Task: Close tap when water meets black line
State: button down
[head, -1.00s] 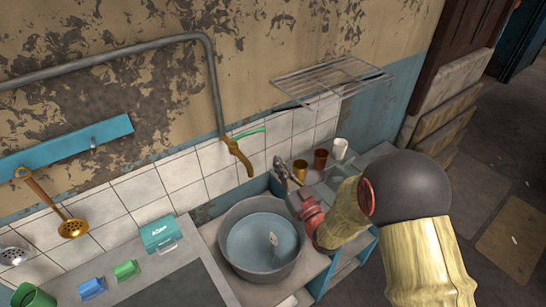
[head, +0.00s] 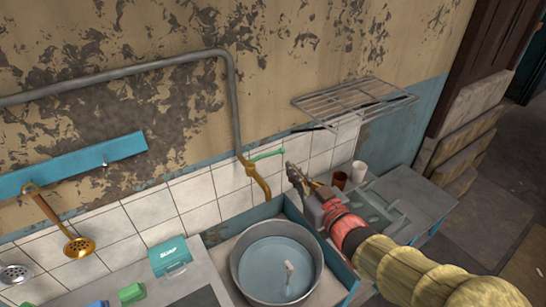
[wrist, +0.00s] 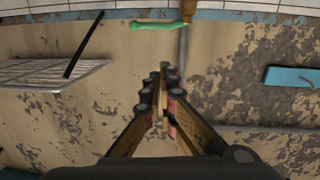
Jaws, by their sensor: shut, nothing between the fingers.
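The brass tap (head: 257,180) hangs from a grey wall pipe, with a green handle (head: 268,155) pointing right. Below it stands a round grey pot (head: 236,268) partly filled with bluish water (head: 275,262). A pale mark, perhaps a reflection, shows on the water. I see no clear stream from the tap and cannot make out a black line inside the pot. My gripper (head: 290,170) is shut and empty, just right of the green handle and apart from it. In the wrist view, the shut fingers (wrist: 163,72) lie below the green handle (wrist: 157,25) and the tap (wrist: 187,14).
A wire rack (head: 352,103) juts from the wall above and right of my gripper. A brown cup (head: 340,180) and a white cup (head: 358,171) stand behind my arm. A ladle (head: 78,246) hangs at far left.

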notch_tip(320, 180, down, 4)
jog(key=m+h, duration=0.1)
jog(key=b, duration=0.2)
send_near(272, 153)
jog(key=r+x, duration=0.1)
jog(key=x, duration=0.4)
jog(key=shift+w+a+f+g, duration=0.4)
jog(key=shift+w+a+f, duration=0.05)
jog(key=shift+w+f, duration=0.25)
jog(key=shift+w, duration=0.1)
jog(key=shift+w+a+f+b, duration=0.1)
jog(key=shift+w+a+b, duration=0.1)
jog(key=shift+w+b, duration=0.5)
jog(key=shift+r, duration=0.2)
